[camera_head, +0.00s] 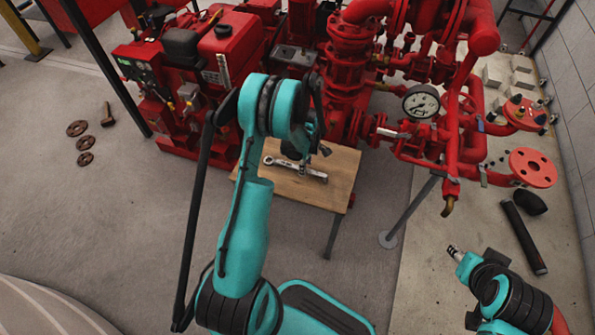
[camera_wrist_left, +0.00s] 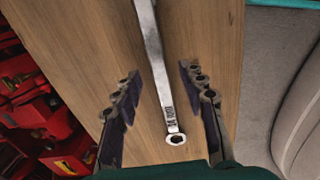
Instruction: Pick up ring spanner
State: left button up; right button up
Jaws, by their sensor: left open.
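A silver ring spanner (camera_head: 316,174) lies flat on a small wooden table (camera_head: 335,185), with one end towards the left and the other towards the right. My left gripper (camera_head: 304,167) is above the spanner and hides part of its middle. In the left wrist view the spanner (camera_wrist_left: 157,75) runs between the two open fingers of my left gripper (camera_wrist_left: 160,78), with a gap on each side, and its small ring end shows near the palm. Its far end is cut off there. My right gripper (camera_head: 455,252) is at the lower right, away from the table; its finger opening is too small to make out.
The red pumpset engine (camera_head: 228,45) and red pipework (camera_head: 345,70) stand close behind the table. Several rusty discs (camera_head: 77,128) lie on the floor at left. A black cylinder (camera_head: 523,237) lies at right.

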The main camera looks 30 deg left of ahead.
pick_arm(q)
jog(key=shift+f, duration=0.9)
jog(key=shift+r, duration=0.1)
jog(key=shift+c, duration=0.3)
grip_shut()
jog(key=shift+r, duration=0.15)
